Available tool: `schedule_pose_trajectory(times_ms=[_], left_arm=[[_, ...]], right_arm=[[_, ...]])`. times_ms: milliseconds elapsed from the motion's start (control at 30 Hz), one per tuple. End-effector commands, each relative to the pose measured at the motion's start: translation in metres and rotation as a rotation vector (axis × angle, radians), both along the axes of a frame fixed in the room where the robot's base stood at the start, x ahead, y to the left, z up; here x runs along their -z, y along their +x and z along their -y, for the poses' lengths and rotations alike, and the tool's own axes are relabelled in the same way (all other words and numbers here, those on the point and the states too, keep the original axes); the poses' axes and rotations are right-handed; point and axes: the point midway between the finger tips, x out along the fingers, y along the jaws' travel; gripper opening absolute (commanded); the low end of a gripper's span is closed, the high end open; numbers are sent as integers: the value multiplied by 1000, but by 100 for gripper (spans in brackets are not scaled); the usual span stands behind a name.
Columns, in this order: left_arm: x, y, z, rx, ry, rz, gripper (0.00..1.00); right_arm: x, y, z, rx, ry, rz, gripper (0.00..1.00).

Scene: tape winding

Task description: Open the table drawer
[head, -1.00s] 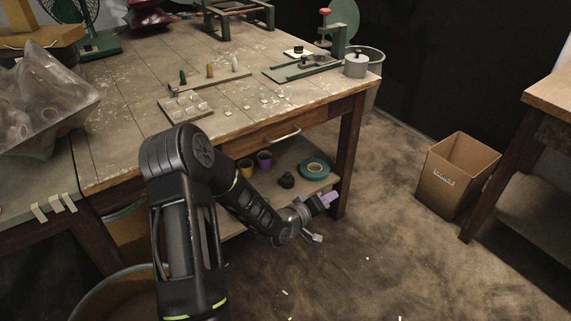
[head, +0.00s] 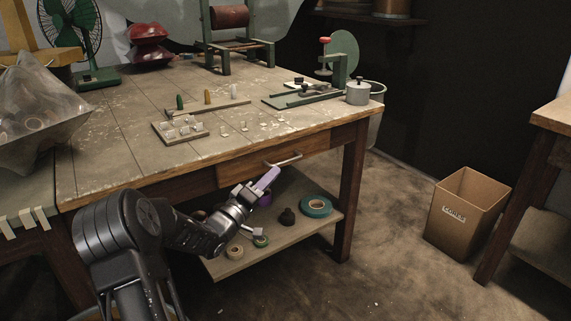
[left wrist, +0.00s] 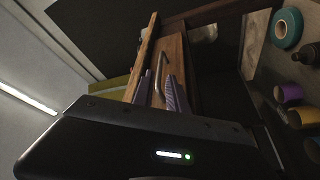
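The wooden table has a drawer (head: 235,172) under its front edge, and the drawer front looks flush, so it appears shut. A pale bar handle (head: 287,160) sticks out from the drawer front. My left gripper (head: 269,178), with purple fingers, is just below and in front of the handle. In the left wrist view the handle (left wrist: 158,72) lies ahead, between the two open fingers (left wrist: 158,95). Whether the fingertips touch it I cannot tell. My right gripper is not in view.
The lower shelf (head: 232,265) holds tape rolls, including a teal one (head: 316,206), and a dark object (head: 287,217). The tabletop (head: 110,130) carries small parts and tools. A cardboard box (head: 462,215) stands on the floor at right. The floor before the table is clear.

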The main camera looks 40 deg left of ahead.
Motion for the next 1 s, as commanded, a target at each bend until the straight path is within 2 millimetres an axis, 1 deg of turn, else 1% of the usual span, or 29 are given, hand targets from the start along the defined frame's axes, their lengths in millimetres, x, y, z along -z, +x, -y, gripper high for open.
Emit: schedule_pose_trajectory(times_ms=[167, 400, 500, 633, 867, 1000], left_arm=[[-2, 21, -1, 1, -1, 3, 18], [-10, 57, -3, 1, -1, 3, 18], [-12, 67, -4, 0, -1, 1, 18], [-15, 72, -4, 0, -2, 1, 18], [-15, 72, -4, -1, -1, 1, 17], [-15, 72, -4, -1, -1, 1, 6]], right_arm=[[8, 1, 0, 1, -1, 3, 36], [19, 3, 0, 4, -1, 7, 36], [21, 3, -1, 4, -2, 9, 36], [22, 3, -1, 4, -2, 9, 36], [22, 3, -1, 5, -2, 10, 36], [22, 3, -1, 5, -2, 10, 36]])
